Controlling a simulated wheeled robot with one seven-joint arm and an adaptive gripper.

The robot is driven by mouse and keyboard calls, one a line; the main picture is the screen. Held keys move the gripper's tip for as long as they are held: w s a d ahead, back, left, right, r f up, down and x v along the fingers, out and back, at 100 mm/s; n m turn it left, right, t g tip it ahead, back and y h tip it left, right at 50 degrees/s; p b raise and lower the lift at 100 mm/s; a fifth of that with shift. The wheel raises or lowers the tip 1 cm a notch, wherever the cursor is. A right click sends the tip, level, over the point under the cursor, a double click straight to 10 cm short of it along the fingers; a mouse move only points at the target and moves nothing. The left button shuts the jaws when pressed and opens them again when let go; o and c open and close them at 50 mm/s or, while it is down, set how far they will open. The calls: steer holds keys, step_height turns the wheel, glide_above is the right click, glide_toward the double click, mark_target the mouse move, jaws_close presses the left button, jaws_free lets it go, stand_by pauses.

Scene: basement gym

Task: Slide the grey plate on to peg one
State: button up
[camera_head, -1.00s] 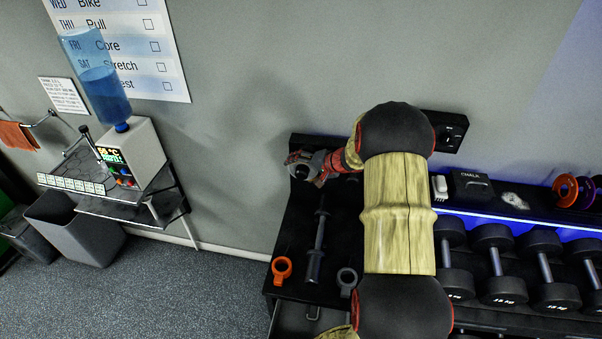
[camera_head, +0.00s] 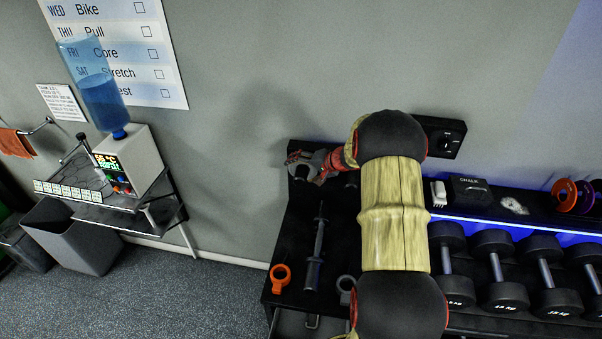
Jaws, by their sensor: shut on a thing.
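My gripper (camera_head: 318,165) is at the far left end of the black bench, close to the wall. It is shut on a small rounded grey thing, which looks like the grey plate (camera_head: 298,172). The fingers and the poor light hide part of it. Peg one cannot be made out; the area around the plate is dark, so I cannot tell whether the plate is around a peg. My arm covers the bench to the right of the gripper.
A short dark bar (camera_head: 317,250) lies on the bench (camera_head: 291,236). An orange collar (camera_head: 281,278) and a grey collar (camera_head: 346,288) lie near its front edge. Dumbbells (camera_head: 493,268) line the rack at right. A water dispenser (camera_head: 128,160) stands at left.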

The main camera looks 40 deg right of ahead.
steer(key=shift+w+d, duration=1)
steer(key=shift+d, duration=0.1)
steer(key=shift+b, duration=0.55)
steer(key=o, duration=1.2)
steer(key=shift+o, duration=0.9)
steer(key=v, duration=1.2)
steer(key=shift+f, duration=0.1)
